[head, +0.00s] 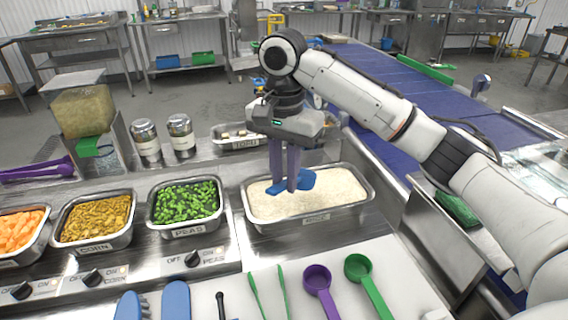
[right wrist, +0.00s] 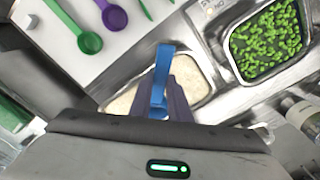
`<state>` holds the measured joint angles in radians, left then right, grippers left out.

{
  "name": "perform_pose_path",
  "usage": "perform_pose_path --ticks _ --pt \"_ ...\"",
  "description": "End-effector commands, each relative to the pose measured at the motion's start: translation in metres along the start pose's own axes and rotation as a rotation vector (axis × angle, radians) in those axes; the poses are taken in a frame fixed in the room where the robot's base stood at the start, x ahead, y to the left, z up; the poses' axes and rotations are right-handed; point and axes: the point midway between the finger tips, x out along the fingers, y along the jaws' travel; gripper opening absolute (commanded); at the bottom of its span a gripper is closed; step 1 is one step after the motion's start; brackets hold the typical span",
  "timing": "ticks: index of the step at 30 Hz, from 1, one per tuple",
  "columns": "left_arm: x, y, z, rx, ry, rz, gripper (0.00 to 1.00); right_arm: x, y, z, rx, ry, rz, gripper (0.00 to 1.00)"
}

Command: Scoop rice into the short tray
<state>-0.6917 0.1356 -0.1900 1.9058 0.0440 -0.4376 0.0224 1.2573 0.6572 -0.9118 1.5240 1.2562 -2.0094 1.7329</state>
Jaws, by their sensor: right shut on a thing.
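My right gripper (head: 290,186) points down over the rice tray (head: 252,214), a metal tray of white rice at the centre of the counter in the head view. It is shut on a blue utensil (head: 308,180), whose end shows at the fingertips, low over the rice. Whether it touches the rice I cannot tell. In the right wrist view the blue utensil (right wrist: 161,75) stands between the fingers (right wrist: 160,100), with the rice (right wrist: 122,101) behind it. No rice on the utensil can be made out. I cannot identify the short tray. My left gripper is not in view.
Trays of peas (head: 187,204), corn (head: 95,218) and carrots (head: 20,230) stand left of the rice. Two shakers (head: 146,140) and a tofu tray (head: 228,144) are behind. Green (head: 358,268) and purple (head: 317,279) spoons lie on the front board. A blue conveyor (head: 395,85) runs behind right.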

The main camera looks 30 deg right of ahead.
Motion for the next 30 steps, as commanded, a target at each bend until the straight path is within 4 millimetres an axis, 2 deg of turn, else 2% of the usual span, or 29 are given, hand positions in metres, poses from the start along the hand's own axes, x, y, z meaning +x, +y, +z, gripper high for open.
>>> perform_pose_path --ticks 21,30 --pt "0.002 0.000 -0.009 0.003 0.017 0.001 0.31 0.072 0.001 0.001 0.000 0.000 0.001 0.00" --pt "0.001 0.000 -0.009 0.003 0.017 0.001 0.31 0.070 0.000 -0.032 0.003 0.000 -0.001 0.00"
